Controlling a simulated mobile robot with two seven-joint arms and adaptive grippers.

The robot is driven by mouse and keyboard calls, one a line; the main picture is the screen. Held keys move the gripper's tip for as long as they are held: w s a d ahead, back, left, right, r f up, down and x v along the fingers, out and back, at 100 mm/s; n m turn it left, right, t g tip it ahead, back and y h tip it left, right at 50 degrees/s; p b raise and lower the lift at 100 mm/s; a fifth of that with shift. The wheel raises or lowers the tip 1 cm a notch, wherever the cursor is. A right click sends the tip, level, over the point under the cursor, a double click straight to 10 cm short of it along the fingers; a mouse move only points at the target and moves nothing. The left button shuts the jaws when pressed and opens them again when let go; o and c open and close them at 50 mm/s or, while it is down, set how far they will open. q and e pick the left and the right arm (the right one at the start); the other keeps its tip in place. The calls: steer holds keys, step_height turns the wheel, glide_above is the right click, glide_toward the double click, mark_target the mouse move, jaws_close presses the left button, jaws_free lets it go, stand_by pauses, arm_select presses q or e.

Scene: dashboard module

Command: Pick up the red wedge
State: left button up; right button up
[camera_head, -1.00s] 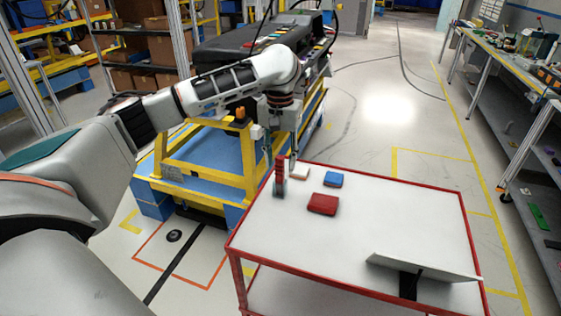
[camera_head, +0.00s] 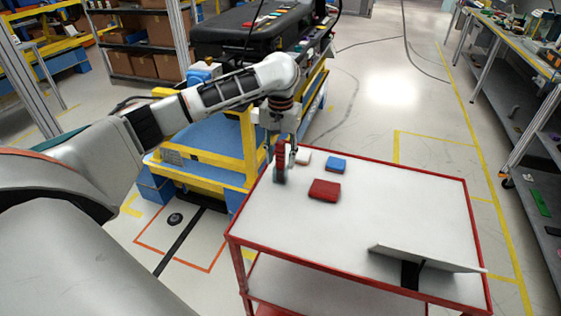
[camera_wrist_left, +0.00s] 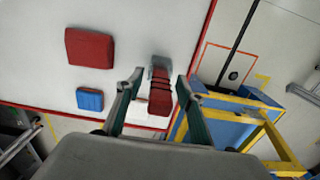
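The red wedge (camera_head: 281,155) is a tall, ribbed red piece standing in a grey base (camera_head: 280,176) near the cart's back left corner. My left gripper (camera_head: 281,152) is above and around it, pointing down. In the left wrist view, the red wedge (camera_wrist_left: 160,98) shows between the two fingers of the left gripper (camera_wrist_left: 160,84). The fingers are open, with a clear gap on the left side and a smaller one on the right. Whether a finger touches it I cannot tell. My right gripper is not in view.
The white-topped cart (camera_head: 390,205) has a red rim. On it are a flat red block (camera_head: 325,190), a blue block (camera_head: 336,165), a white block (camera_head: 303,157) and a tilted plate (camera_head: 425,259). The cart's middle is clear.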

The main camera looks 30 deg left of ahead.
arm_select(q)
steer(key=shift+f, duration=0.35)
jaws_close()
steer(key=shift+r, duration=0.1)
